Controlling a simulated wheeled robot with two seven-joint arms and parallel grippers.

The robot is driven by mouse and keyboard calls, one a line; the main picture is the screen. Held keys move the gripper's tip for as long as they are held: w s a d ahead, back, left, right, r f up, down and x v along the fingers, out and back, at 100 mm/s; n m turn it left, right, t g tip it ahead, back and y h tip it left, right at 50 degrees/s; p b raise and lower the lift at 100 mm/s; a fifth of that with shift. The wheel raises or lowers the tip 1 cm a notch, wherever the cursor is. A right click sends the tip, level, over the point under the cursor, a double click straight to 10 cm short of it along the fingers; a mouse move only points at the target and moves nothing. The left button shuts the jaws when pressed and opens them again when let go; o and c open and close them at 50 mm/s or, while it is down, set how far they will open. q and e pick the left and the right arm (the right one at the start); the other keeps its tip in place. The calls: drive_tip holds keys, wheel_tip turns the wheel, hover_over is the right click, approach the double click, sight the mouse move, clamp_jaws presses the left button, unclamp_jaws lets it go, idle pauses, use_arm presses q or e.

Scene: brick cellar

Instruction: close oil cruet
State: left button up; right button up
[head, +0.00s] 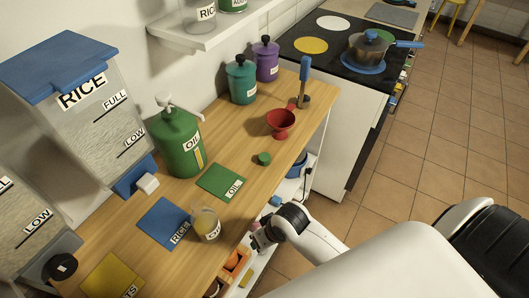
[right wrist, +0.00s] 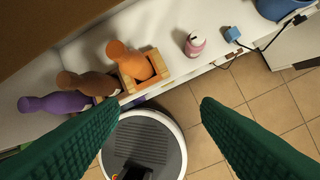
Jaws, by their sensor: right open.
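A small glass cruet (head: 205,224) with a pale yellow content and a white label stands on the wooden counter, near its front edge, partly over the blue mat. A small green cap (head: 264,158) lies apart on the counter, beyond the green OIL mat (head: 221,182). My right gripper (head: 262,240) is off the counter's front edge, to the right of the cruet and apart from it. In the right wrist view its green fingers (right wrist: 160,104) are spread with nothing between them. My left gripper is not in view.
A green OIL dispenser (head: 180,142) and rice dispensers line the wall. A red funnel (head: 281,123) stands near the counter's far end. Below the counter, a white shelf (right wrist: 205,80) holds orange, brown and purple bottles and a pink bottle (right wrist: 195,44). The floor at right is clear.

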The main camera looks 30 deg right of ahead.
wheel_tip(320, 180, up, 11)
drive_tip(key=a+p, duration=0.2)
drive_tip(key=w, duration=0.2)
drive_tip(key=w+a+y, duration=0.1)
drive_tip(key=shift+w+m+g+b, duration=0.3)
drive_tip(key=shift+w, duration=0.05)
drive_tip(key=shift+m+g+h, duration=0.3)
drive_tip(key=shift+m+g, duration=0.1)
drive_tip(key=shift+m, duration=0.4)
drive_tip(key=w, duration=0.1)
drive_tip(key=w+r, duration=0.1)
drive_tip(key=w, duration=0.2)
drive_tip(key=shift+w+d+r, duration=0.2)
drive_tip(key=shift+w+d, duration=0.1)
drive_tip(key=shift+d, duration=0.1)
drive_tip(key=w+d+r+m+g+h, duration=0.1)
drive_tip(key=w+d+r+m+h, duration=0.1)
drive_tip(key=w+d+r+m, duration=0.45)
wheel_tip(320, 180, up, 3)
drive_tip(key=m, duration=0.2)
hover_over(264, 156)
drive_tip(key=shift+g, duration=0.4)
wheel_tip(264, 156, down, 7)
drive_tip(key=shift+r+p, duration=0.1)
drive_tip(key=shift+p, duration=0.65)
